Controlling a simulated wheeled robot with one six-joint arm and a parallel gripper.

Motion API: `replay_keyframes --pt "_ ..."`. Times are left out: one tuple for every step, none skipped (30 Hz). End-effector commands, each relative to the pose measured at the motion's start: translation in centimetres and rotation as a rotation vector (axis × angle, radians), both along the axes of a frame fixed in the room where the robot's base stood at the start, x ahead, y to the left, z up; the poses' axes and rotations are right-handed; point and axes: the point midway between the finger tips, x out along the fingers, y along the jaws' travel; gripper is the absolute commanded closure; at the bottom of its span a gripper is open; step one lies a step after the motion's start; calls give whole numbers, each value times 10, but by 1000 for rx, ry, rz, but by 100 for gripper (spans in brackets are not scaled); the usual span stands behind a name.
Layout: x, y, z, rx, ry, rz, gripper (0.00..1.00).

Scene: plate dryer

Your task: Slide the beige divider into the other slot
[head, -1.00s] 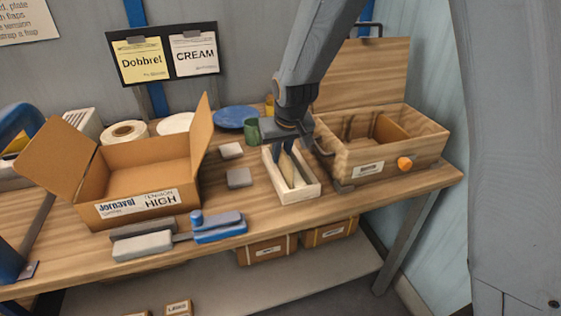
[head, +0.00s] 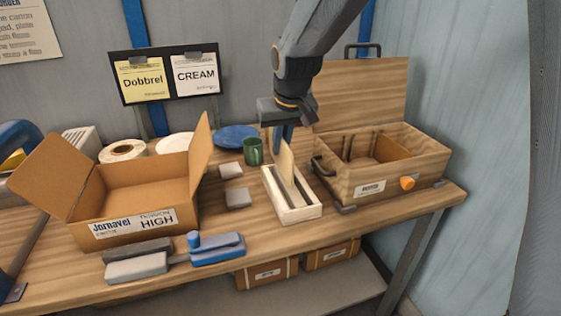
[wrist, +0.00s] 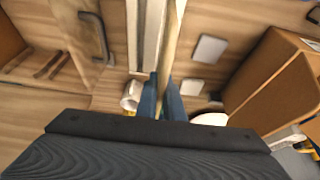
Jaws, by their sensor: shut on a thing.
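The beige divider (head: 286,161) is a thin flat board standing steeply upright. My gripper (head: 283,139) is shut on its upper part, with blue fingers on either side. The divider's lower part overlaps the narrow cream tray (head: 304,214) in the head view; I cannot tell whether its bottom edge is inside or just above it. In the wrist view the divider (wrist: 172,45) shows edge-on between the fingers (wrist: 162,98), beside the long tray (wrist: 140,50). The tray's slots are not clear to see.
An open wooden box (head: 350,190) with an orange knob (head: 407,183) stands right of the tray, its lid raised. An open cardboard box (head: 190,205) stands farther left.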

Motion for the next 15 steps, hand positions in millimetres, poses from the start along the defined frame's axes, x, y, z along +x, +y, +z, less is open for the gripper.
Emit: replay_keyframes --pt "0 0 5 0 -1 0 100" --pt "0 0 8 0 -1 0 100" --pt "0 0 13 0 0 0 100" --pt "-1 0 16 0 0 0 100" --pt "-1 0 19 0 0 0 100" --pt "-1 0 23 0 1 0 100" --pt "-1 0 26 0 1 0 100" --pt "-1 0 29 0 0 0 100" --pt "-1 0 33 0 0 0 100" --pt "-1 0 36 0 0 0 100" --pt "-1 0 38 0 0 0 100" --pt "-1 0 42 0 0 0 100" --pt "-1 0 44 0 0 0 100" --pt "-1 0 47 0 0 0 100" --pt "-1 0 50 0 0 0 100"
